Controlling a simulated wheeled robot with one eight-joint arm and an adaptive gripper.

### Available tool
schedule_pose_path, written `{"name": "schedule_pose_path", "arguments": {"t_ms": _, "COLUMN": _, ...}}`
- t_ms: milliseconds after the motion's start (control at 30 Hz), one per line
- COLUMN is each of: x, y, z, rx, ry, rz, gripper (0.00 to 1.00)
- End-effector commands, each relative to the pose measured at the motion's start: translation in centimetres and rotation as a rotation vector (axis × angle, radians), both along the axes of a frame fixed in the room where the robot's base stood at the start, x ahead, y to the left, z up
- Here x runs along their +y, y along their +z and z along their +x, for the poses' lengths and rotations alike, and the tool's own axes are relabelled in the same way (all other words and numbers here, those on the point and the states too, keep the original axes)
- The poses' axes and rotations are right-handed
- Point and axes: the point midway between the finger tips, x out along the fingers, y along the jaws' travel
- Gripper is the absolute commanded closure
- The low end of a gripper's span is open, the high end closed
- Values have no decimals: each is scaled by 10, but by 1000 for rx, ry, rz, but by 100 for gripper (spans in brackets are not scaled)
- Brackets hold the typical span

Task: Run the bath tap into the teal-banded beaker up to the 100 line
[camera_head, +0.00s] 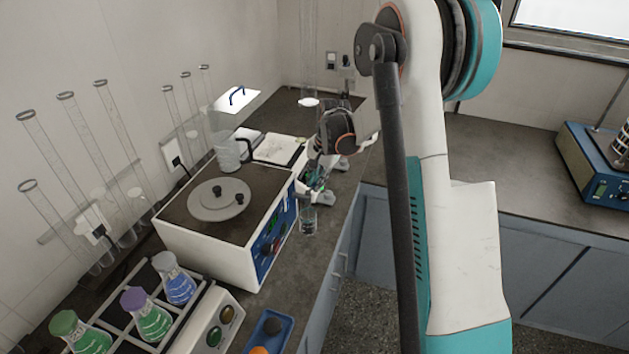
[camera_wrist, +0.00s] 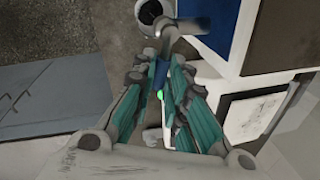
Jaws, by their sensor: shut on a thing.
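The bath (camera_head: 215,255) is a white box with a dark top, a round grey lid and a blue front panel with knobs. In the wrist view, its metal tap (camera_wrist: 187,26) juts out from the blue panel. My gripper (camera_wrist: 163,63) is shut on the tap's blue handle (camera_wrist: 160,76); it also shows in the head view (camera_head: 317,172). A clear beaker (camera_head: 308,221) is by the panel's right end, below my gripper. Its round rim (camera_wrist: 150,12) shows near the tap in the wrist view. I cannot make out its band, marks or water level.
A glass jug (camera_head: 227,152) stands on the bath's back corner. A rack of coloured flasks (camera_head: 150,318) and a blue tray (camera_head: 268,333) are in front. Tall glass tubes (camera_head: 80,140) line the wall. A blue-based device (camera_head: 590,165) stands on the right bench.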

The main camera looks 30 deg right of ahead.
Motion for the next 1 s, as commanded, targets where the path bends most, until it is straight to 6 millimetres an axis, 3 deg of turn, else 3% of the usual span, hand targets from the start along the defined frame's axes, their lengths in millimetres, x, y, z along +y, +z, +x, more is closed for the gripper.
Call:
{"name": "schedule_pose_path", "arguments": {"t_ms": 233, "x": -2, "y": 0, "z": -8, "rx": 0, "ry": -178, "rz": 0, "gripper": 100}}
{"name": "schedule_pose_path", "arguments": {"t_ms": 600, "x": -2, "y": 0, "z": -8, "rx": 0, "ry": -200, "rz": 0, "gripper": 100}}
{"name": "schedule_pose_path", "arguments": {"t_ms": 633, "x": -2, "y": 0, "z": -8, "rx": 0, "ry": -200, "rz": 0, "gripper": 80}}
{"name": "schedule_pose_path", "arguments": {"t_ms": 700, "x": -2, "y": 0, "z": -8, "rx": 0, "ry": -200, "rz": 0, "gripper": 66}}
{"name": "schedule_pose_path", "arguments": {"t_ms": 1000, "x": -2, "y": 0, "z": -8, "rx": 0, "ry": -199, "rz": 0, "gripper": 66}}
